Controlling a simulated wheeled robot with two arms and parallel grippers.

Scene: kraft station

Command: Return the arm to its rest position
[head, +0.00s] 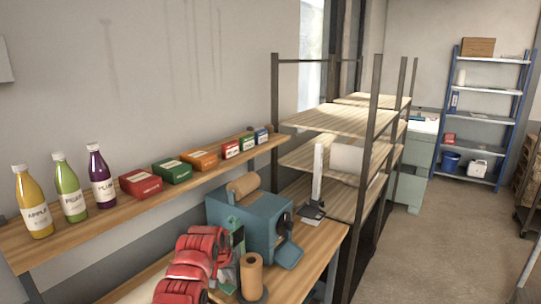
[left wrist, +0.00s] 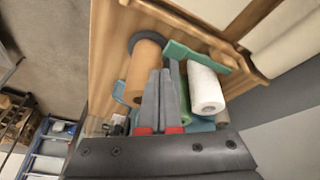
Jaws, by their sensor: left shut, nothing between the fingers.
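My left gripper (left wrist: 165,74) shows in the left wrist view with its two grey fingers together and nothing between them. It is over the wooden workbench (head: 318,248). Beyond its fingers are an upright brown paper roll (left wrist: 145,68) on the left and a white roll (left wrist: 207,92) on the right. In the head view my red left arm comes in at the bottom, beside the brown roll (head: 252,272), and hides part of the bench. I cannot tell from these views whether the fingers touch anything. My right gripper is in neither view.
A blue-teal machine (head: 248,228) stands on the bench just behind my arm. A wooden shelf (head: 75,250) above holds three bottles and several small boxes. A metal-framed rack (head: 340,118) stands beyond. The floor (head: 440,240) to the right is largely open.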

